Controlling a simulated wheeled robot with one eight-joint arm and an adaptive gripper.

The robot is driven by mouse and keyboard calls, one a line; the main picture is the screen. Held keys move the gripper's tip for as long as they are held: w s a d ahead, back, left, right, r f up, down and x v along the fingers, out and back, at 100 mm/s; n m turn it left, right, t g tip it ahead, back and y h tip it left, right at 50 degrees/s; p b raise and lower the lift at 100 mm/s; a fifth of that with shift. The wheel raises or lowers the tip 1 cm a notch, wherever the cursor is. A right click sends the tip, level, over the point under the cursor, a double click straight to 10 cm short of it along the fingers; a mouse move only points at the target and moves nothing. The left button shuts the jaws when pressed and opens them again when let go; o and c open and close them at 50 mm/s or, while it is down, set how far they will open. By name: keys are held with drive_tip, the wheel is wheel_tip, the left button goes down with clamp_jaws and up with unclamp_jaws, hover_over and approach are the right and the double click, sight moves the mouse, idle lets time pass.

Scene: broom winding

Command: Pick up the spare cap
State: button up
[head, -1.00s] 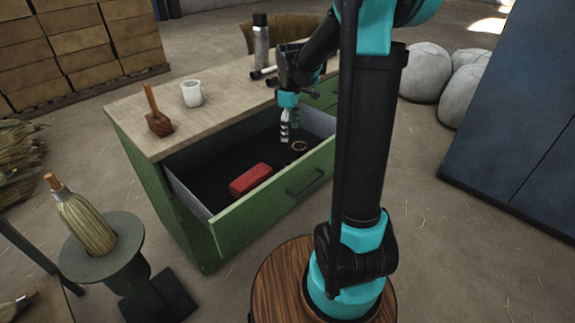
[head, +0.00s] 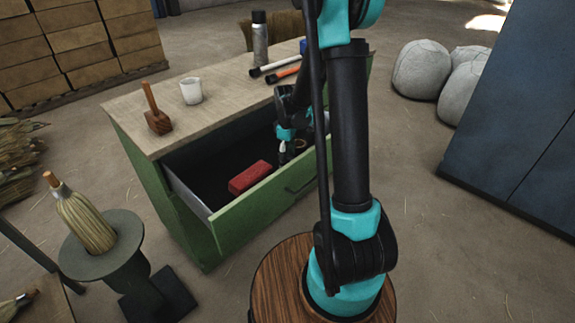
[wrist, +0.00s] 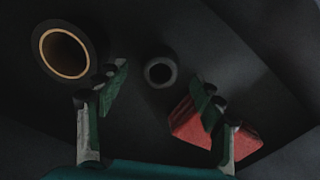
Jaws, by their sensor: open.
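The likely spare cap is a small dark round piece with a hollow middle (wrist: 160,72), on the dark drawer floor in the wrist view. It lies ahead of my gripper (wrist: 158,92), roughly centred between the fingertips. The two fingers are apart with nothing between them. In the head view my gripper (head: 284,152) points down into the open green drawer (head: 262,205). I cannot make out the cap there, as my arm and gripper cover that part.
A red block (wrist: 188,128) lies close by the right finger, partly behind it. A black roll with a tan inner ring (wrist: 65,53) lies left of the cap. Drawer walls surround this space. A white cup (head: 191,90) and wooden mallet (head: 157,121) stand on the worktop.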

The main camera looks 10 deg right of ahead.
drive_tip(key=shift+f, duration=0.7)
drive_tip(key=shift+c, duration=0.4)
drive_tip(key=c, duration=0.9)
drive_tip(key=shift+r, duration=0.15)
